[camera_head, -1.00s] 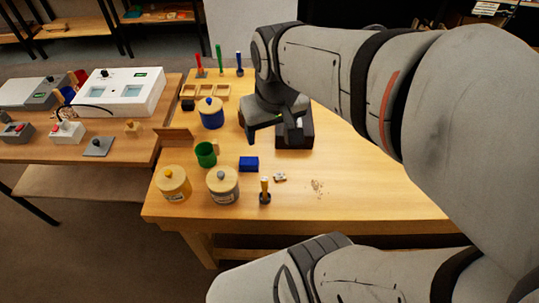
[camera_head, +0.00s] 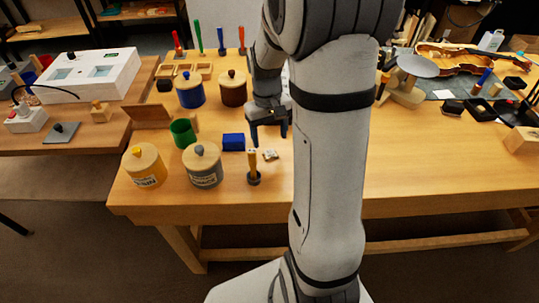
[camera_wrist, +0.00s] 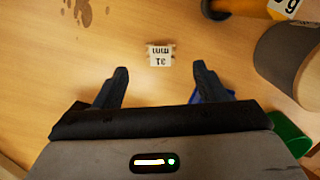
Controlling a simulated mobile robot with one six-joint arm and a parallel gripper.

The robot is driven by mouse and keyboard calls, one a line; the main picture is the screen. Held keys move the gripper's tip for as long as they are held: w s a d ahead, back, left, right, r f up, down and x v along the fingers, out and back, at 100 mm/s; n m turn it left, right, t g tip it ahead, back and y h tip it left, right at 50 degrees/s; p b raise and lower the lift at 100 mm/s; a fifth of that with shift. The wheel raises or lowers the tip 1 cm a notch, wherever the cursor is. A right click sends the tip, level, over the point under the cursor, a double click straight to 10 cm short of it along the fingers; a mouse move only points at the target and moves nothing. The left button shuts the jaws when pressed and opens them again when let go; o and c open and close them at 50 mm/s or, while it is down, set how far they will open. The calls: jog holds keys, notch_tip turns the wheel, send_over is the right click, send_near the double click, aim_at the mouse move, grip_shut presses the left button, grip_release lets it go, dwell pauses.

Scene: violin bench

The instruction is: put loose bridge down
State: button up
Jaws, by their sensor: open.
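Nothing is between the fingers.
A grey-labelled canister (camera_head: 204,166), a yellow one (camera_head: 145,166) and a green cup (camera_head: 182,133) stand further left. Brown specks (camera_wrist: 85,10) mark the bench.

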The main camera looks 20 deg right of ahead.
aim_at(270, 154)
notch_tip(270, 154, down, 6)
jog(key=shift+s+r, duration=0.1)
jog(key=shift+r, duration=0.1)
jog(key=c, duration=1.2)
jog(key=shift+r, duration=0.1)
